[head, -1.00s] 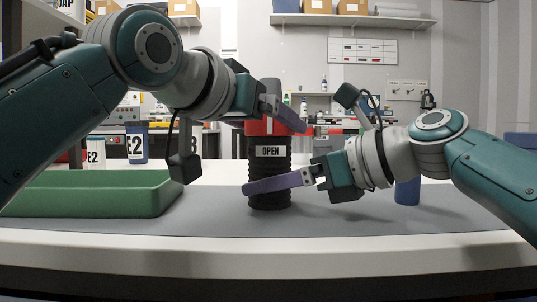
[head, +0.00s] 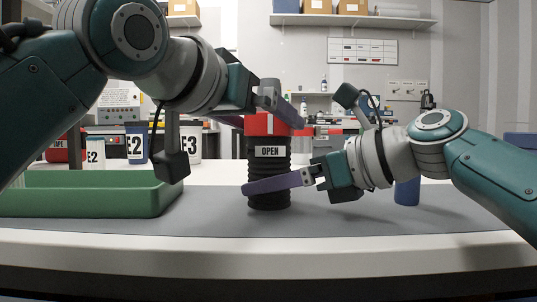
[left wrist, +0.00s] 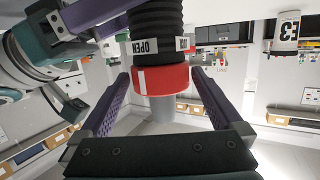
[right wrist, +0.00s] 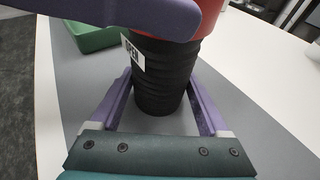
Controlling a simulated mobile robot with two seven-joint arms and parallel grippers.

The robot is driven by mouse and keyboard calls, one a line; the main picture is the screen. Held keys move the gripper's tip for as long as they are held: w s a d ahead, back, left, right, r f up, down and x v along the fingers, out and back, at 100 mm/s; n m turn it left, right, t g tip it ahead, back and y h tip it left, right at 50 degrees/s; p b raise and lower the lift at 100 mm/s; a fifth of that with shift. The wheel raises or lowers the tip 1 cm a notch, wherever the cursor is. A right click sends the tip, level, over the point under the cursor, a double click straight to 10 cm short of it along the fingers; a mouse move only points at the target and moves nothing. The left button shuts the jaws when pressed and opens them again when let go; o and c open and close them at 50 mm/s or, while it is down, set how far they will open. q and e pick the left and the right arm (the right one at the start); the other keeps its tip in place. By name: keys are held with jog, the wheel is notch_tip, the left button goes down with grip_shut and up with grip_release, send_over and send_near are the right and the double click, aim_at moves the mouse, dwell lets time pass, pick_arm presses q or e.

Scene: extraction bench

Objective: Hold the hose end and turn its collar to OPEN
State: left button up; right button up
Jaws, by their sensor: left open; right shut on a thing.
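The hose end stands upright as a black ribbed hose (head: 268,185) with a white OPEN label (head: 270,151). Above it are a red collar (head: 257,126) and a grey tip (head: 269,84). My right gripper (head: 262,184) is shut on the ribbed hose below the label; the hose is between its fingers in the right wrist view (right wrist: 160,85). My left gripper (head: 272,120) is open at collar height. In the left wrist view, the red collar (left wrist: 165,80) lies between the spread fingers, with gaps on both sides. A white mark on the collar lines up roughly with OPEN there. A second label is partly hidden.
A green tray (head: 90,200) sits on the grey mat at the left, below my left arm. Containers marked E2 (head: 136,146) and E3 (head: 190,145) stand behind it. A blue cylinder (head: 407,190) stands at the right, behind my right arm.

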pick_arm(q)
jog(key=v, duration=0.7)
jog(key=shift+w, duration=0.1)
pick_arm(e)
jog(key=o, duration=1.1)
jog(key=shift+c, duration=0.2)
